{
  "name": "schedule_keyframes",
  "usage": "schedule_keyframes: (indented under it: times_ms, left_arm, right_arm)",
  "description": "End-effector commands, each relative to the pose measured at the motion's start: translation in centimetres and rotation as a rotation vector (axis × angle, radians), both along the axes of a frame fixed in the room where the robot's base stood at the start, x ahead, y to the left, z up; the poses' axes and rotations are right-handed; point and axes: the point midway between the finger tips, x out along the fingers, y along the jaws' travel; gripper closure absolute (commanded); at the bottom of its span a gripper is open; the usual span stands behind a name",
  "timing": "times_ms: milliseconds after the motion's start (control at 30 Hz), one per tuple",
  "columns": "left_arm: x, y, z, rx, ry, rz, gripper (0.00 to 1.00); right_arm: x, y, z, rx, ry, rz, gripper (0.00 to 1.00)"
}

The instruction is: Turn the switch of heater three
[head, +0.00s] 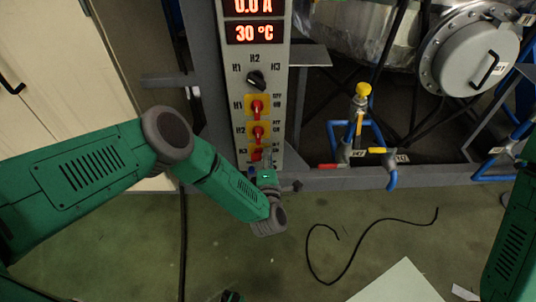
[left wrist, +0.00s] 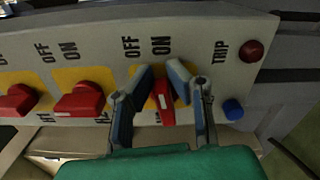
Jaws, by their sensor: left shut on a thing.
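The grey control panel (head: 270,85) shows three red rotary switches on yellow plates in a column. The heater three switch (head: 256,154) is lowest, marked H3, and partly hidden by my left gripper (head: 264,166). In the left wrist view my left gripper (left wrist: 163,75) has its fingers on either side of the heater three switch (left wrist: 164,101) and is shut on it. That red handle lies between the OFF and ON marks, turned more upright in the picture than the heater two switch (left wrist: 80,100). My right gripper is out of view.
A red TRIP lamp (left wrist: 251,50) and a blue button (left wrist: 233,110) sit beside the heater three switch. A black selector knob (head: 256,79) is higher up. Blue pipes with valves (head: 361,125) stand right of the panel. A black cable (head: 355,255) lies on the floor.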

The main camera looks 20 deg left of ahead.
Motion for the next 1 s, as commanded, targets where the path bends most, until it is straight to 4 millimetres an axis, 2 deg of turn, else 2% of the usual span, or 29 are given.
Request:
schedule_keyframes:
  times_ms: [33, 400, 933, 967, 1000]
  left_arm:
    - [-0.66, 0.38, -0.9, 0.033, 0.026, 0.007, 1.0]
    - [-0.71, 0.61, -1.14, 0.17, 0.063, 0.011, 1.0]
    - [-0.7, 0.82, -1.12, 0.189, 0.066, 0.016, 1.0]
    - [-0.71, 0.84, -1.11, 0.189, 0.065, 0.016, 0.77]
    - [-0.68, 0.86, -1.09, 0.189, 0.065, 0.016, 0.66]
  right_arm:
    - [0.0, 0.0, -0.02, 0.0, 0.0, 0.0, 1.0]
    - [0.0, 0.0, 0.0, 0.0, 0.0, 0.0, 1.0]
    - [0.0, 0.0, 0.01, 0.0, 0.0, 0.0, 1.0]
    - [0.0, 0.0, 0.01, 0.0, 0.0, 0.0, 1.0]
    - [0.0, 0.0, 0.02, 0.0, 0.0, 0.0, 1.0]
